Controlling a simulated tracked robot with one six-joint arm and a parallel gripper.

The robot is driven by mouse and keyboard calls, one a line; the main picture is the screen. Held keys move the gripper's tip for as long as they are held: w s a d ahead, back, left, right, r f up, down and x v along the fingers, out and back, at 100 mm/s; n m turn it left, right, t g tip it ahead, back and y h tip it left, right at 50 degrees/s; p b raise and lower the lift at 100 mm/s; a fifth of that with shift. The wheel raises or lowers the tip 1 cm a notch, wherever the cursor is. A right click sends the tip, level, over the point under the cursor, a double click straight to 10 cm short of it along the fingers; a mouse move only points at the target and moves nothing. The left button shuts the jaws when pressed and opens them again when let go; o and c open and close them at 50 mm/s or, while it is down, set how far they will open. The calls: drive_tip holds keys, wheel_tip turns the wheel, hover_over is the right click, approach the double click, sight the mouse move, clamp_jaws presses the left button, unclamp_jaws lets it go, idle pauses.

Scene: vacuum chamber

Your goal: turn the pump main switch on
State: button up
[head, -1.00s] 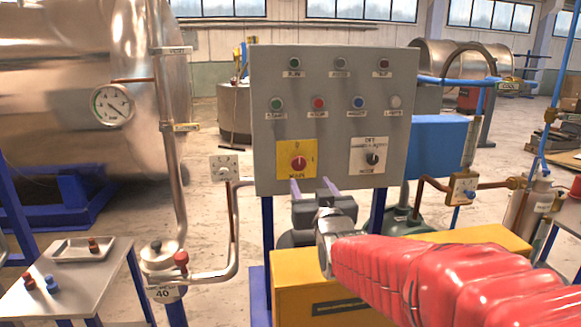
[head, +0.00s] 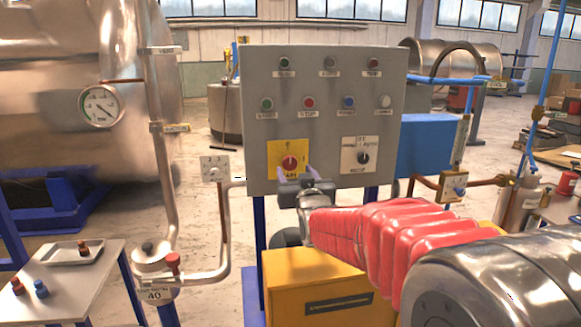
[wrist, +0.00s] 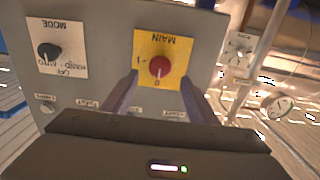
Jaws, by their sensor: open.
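The pump main switch (head: 289,162) is a red knob on a yellow plate, low on the left of the grey control panel (head: 325,125). In the wrist view the red knob (wrist: 159,67) shows upside down under the word MAIN, with its white mark toward the 0. My gripper (head: 297,174) is in front of the panel, just below the knob in the head view. Its two fingers (wrist: 158,85) are open, one on each side of the yellow plate in the wrist view. The knob lies between them in the picture; I see no contact.
The black mode knob (head: 362,158) is right of the main switch. Coloured push buttons (head: 308,103) and lamps sit above. A yellow pump housing (head: 315,290) is below my arm.

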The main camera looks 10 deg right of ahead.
sight(290, 163)
drive_tip(key=shift+w, duration=2.9)
drive_tip(key=shift+c, duration=0.4)
drive_tip(key=c, duration=1)
drive_tip(key=shift+o, duration=0.2)
